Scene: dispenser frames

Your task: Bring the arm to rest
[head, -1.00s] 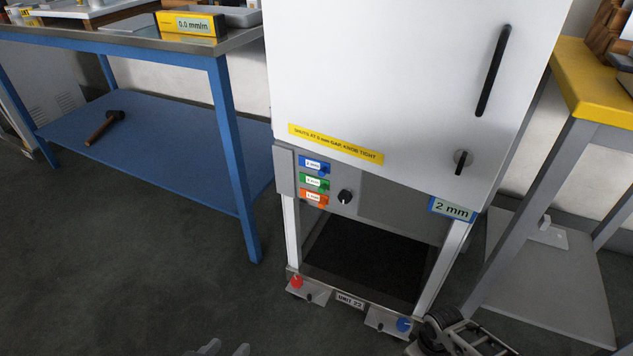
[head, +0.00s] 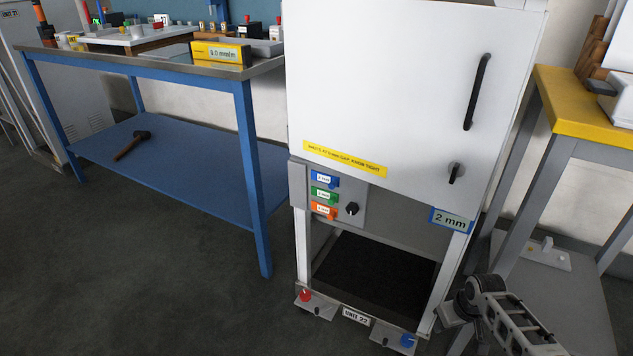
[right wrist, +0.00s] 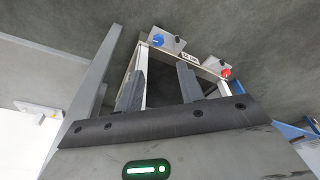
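The right gripper (right wrist: 160,82) shows in the right wrist view. Its two dark fingers stand apart with nothing between them. In the head view my right arm (head: 505,315) is at the lower right, beside the front right foot of the white dispenser cabinet (head: 400,90). The wrist view looks down on the foot of its frame, with a blue knob (right wrist: 158,40) and a red knob (right wrist: 226,73) beyond the fingers. I cannot tell whether the arm touches the frame. My left gripper is not in view.
A blue workbench (head: 175,185) stands at the left with a hammer (head: 130,146) on its lower shelf. A yellow-topped table (head: 580,105) stands close at the right. The dark floor (head: 120,280) at the front left is clear.

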